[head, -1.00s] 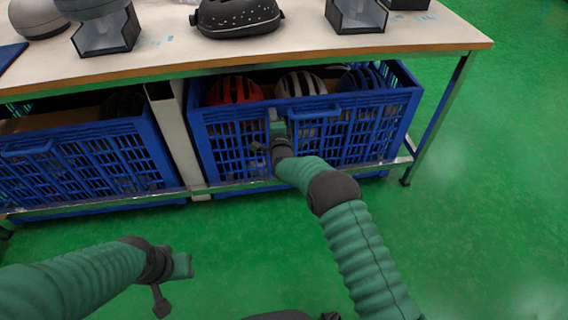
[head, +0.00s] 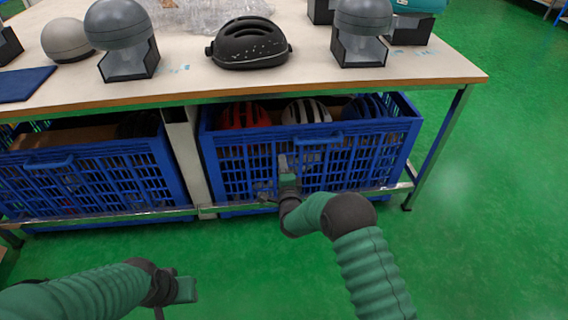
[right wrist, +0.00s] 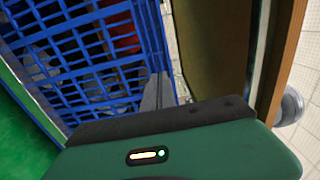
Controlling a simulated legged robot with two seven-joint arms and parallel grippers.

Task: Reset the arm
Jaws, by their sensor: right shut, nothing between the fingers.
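My right arm comes in from the lower right in the head view. Its gripper (head: 284,166) is shut and empty, in front of the right blue crate (head: 330,140) under the table. Whether it touches the crate I cannot tell. In the right wrist view the gripper's green housing (right wrist: 180,155) fills the bottom, with the crate's blue lattice (right wrist: 90,65) beyond it. My left arm comes in from the lower left. Its gripper (head: 186,289) is low over the green floor, and its fingers do not show clearly.
A table (head: 400,72) stands ahead with a black helmet (head: 248,50) and grey domes on dark stands (head: 120,32) on top. The right crate holds red, white and blue helmets. A left crate (head: 80,175) stands beside it. The green floor (head: 490,220) at right is clear.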

